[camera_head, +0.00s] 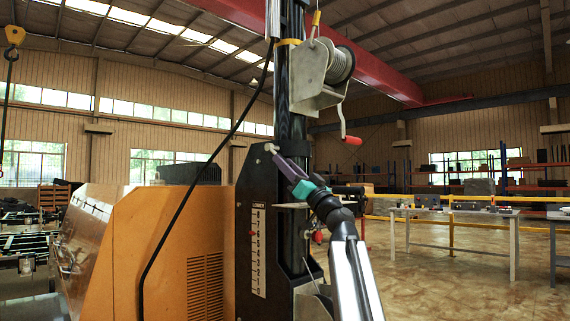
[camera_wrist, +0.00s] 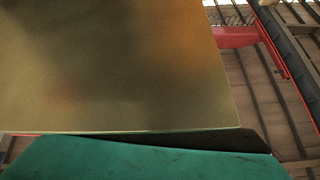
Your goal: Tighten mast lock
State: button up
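The black mast (camera_head: 291,85) stands upright in the middle of the head view, with a black bracket plate (camera_head: 262,190) at its lower part. My gripper (camera_head: 272,155) is at the upper part of this plate, in front of the mast. Its narrow grey end points up and left. Whether it touches anything, and whether its fingers are open, cannot be told. I cannot make out the mast lock for certain; a red knob (camera_head: 318,237) sits lower on the mast's right side. In the wrist view a blurred brass-coloured surface (camera_wrist: 110,65) fills most of the picture, above a teal part of mine.
A winch (camera_head: 338,65) with a red-handled crank (camera_head: 352,140) is fixed to the mast above my gripper. A white number scale (camera_head: 258,250) is on the plate. An orange housing (camera_head: 160,255) stands left, with a black cable before it. A workbench (camera_head: 455,214) stands right.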

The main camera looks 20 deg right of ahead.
jog(key=v, duration=1.2)
jog(key=shift+p, duration=0.35)
